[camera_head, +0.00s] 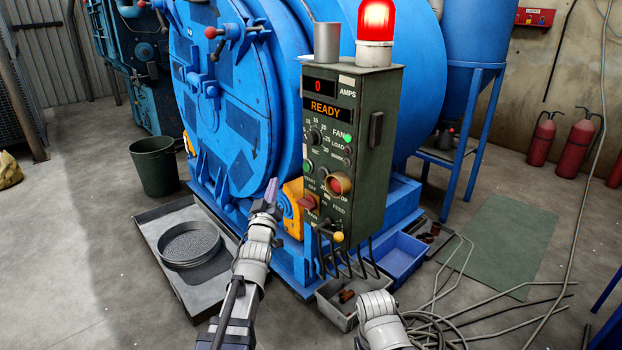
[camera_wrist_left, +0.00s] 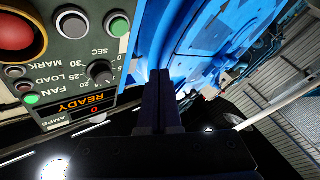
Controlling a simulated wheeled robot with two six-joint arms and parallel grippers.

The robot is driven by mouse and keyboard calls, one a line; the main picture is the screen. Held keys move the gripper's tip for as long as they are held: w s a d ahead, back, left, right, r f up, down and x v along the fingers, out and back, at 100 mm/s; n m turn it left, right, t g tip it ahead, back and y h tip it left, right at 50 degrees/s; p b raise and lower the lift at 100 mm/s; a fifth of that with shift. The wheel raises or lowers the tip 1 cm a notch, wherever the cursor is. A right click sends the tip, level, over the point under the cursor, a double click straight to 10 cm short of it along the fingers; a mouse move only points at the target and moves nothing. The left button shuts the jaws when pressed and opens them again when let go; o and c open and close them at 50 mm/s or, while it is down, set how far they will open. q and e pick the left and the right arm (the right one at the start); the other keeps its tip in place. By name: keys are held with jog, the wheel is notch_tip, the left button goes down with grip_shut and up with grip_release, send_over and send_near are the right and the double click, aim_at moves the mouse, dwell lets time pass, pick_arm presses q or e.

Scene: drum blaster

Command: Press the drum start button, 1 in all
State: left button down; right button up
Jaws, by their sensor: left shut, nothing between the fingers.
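The green control box (camera_head: 372,150) stands in front of the blue drum (camera_head: 215,100). Its display reads 0 and READY. A green button (camera_head: 308,166) sits low on the left of its face, above what looks like a START label; it also shows in the left wrist view (camera_wrist_left: 120,25). A large red button (camera_head: 340,184) is to its lower right and shows in the left wrist view (camera_wrist_left: 18,32). My left gripper (camera_head: 271,189) is shut and empty, left of the box and apart from the green button. My right gripper is out of view; part of my right arm shows at the bottom.
A lit red beacon (camera_head: 376,20) tops the box. A yellow-tipped lever (camera_head: 338,237) and hooks stick out below. A grey tray (camera_head: 150,225) with a round sieve, a grey bin (camera_head: 340,318) and cables (camera_head: 460,320) lie on the floor around it.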

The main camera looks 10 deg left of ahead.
aim_at(307, 167)
pick_arm(q)
jog(key=shift+w+a+t, duration=0.25)
jog(key=shift+t, duration=0.05)
jog(key=w+d, duration=0.5)
jog(key=w, duration=0.2)
jog(key=shift+d, duration=0.25)
dwell(0.3)
jog(key=shift+w+d, duration=0.1)
dwell(2.0)
jog(key=shift+w+d, duration=0.15)
jog(key=shift+w, duration=0.05)
